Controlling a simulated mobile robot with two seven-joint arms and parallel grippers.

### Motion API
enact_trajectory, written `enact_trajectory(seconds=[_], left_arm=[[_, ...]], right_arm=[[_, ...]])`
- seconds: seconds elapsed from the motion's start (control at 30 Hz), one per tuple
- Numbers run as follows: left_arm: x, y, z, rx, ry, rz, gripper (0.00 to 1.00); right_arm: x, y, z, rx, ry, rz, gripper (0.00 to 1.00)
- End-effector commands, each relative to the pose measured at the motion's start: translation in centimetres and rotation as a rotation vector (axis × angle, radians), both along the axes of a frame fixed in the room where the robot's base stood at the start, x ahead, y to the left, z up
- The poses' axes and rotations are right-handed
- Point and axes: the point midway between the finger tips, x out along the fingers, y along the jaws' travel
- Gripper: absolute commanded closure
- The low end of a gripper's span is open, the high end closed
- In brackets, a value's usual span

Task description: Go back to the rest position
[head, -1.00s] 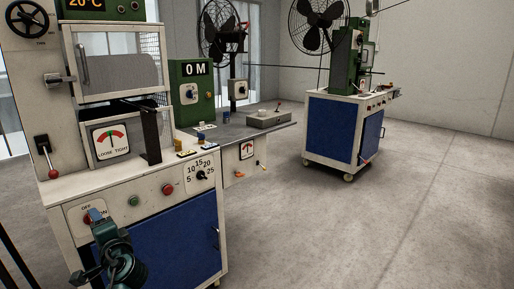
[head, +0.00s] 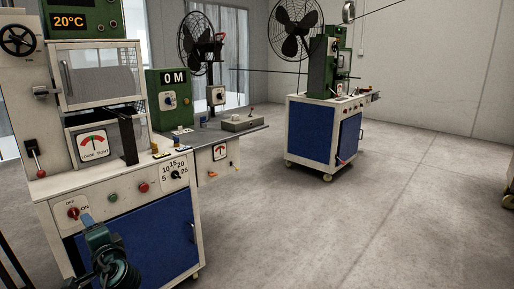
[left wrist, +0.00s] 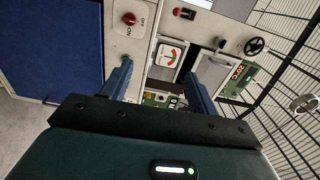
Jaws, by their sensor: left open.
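My left gripper (head: 88,222) is at the lower left of the head view, in front of the white control panel (head: 100,203). It is open and empty, its two blue fingers spread apart in the left wrist view (left wrist: 157,82). The red OFF/ON switch (head: 73,213) is just beside the fingertips in the head view; I cannot tell the exact gap. The switch also shows in the left wrist view (left wrist: 129,18), beyond and left of the fingers. My right gripper is not in view.
The near machine has a blue cabinet (head: 140,240), a loose/tight dial (head: 93,145) and a 20°C display (head: 69,21). A green 0 M box (head: 169,95) stands on the side table. A second machine (head: 325,130) and fans stand behind.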

Motion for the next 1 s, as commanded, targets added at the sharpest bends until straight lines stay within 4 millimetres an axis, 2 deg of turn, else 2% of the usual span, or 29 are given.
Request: enact_trajectory(seconds=[0.03,0.17,0.27,0.37,0.43,0.6,0.7,0.83,1.0], left_arm=[[-0.8,-1.2,-0.7,-0.054,0.017,-0.053,0.40],[-2.6,-4.1,-3.3,-0.206,0.032,-0.171,0.40],[-4.8,-6.9,-5.1,-0.348,0.045,-0.259,0.40],[-7.9,-10.3,-6.6,-0.527,0.060,-0.345,0.40],[-11.0,-13.3,-7.1,-0.689,0.071,-0.400,0.40],[-20.1,-20.7,-6.3,-1.150,0.077,-0.468,0.40],[-24.3,-23.7,-5.1,-1.365,0.067,-0.456,0.40],[-27.4,-25.9,-3.8,-1.540,0.049,-0.425,0.40],[-28.6,-26.7,-3.5,-1.608,0.040,-0.410,0.40]], right_arm=[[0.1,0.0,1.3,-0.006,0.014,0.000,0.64],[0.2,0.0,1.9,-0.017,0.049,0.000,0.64],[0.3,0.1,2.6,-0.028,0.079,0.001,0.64],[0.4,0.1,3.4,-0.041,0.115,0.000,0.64],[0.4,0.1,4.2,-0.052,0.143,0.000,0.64],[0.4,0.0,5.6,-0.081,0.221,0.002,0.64],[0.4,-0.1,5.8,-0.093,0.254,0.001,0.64],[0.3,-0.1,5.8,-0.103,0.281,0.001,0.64],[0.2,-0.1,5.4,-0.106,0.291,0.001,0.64]])
